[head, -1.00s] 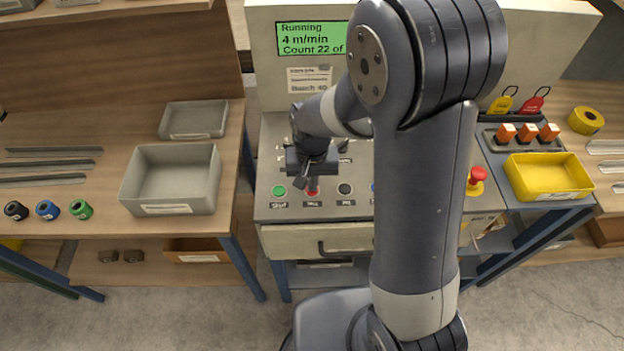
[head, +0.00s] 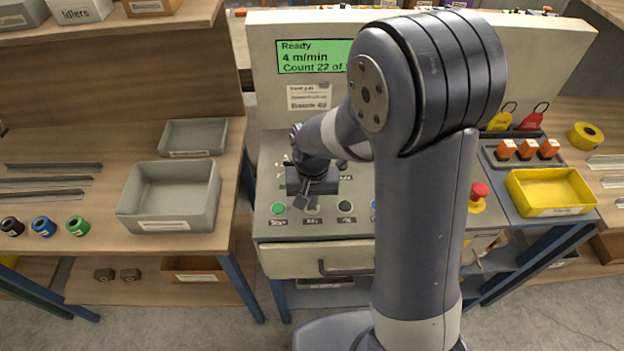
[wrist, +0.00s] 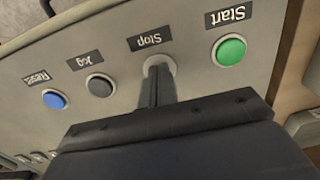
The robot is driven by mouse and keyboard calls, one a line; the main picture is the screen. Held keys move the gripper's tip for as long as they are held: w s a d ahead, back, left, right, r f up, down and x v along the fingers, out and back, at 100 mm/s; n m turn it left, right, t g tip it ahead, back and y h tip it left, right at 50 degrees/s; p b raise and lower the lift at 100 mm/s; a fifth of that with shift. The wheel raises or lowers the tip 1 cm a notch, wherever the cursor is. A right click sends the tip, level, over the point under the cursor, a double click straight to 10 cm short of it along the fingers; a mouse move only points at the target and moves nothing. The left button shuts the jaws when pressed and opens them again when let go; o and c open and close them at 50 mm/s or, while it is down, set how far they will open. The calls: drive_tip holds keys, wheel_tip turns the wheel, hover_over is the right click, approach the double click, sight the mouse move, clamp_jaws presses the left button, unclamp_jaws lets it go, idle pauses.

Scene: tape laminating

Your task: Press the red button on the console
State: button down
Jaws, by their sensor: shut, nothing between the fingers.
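The console (head: 272,240) stands in the middle with a row of buttons on its sloped panel. My gripper (head: 309,204) is shut and empty, its fingertips over the Stop button position, where a grey collar (wrist: 172,66) shows in the wrist view. The red cap there is hidden behind the fingers; I cannot tell whether they touch it. The green Start button (head: 278,208) is to the left of the fingers, and the dark Jog button (head: 345,206) is to the right. The green display (head: 300,57) reads "Ready", "4 m/min" and "Count 22 of".
A red mushroom knob (head: 480,190) on a yellow base sits at the console's right. A blue Reset button (wrist: 54,99) lies beyond Jog. A grey bin (head: 170,196) is on the left bench and a yellow tray (head: 550,191) is on the right.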

wheel_tip(320, 180, up, 14)
drive_tip(key=p, duration=0.1)
idle(0.4)
idle(0.4)
wheel_tip(320, 180, down, 9)
drive_tip(key=shift+a+r, duration=0.1)
drive_tip(key=shift+r, duration=0.05)
drive_tip(key=shift+f+b, duration=0.25)
drive_tip(key=shift+b, duration=0.3)
wheel_tip(320, 180, up, 9)
drive_tip(key=shift+f, duration=0.15)
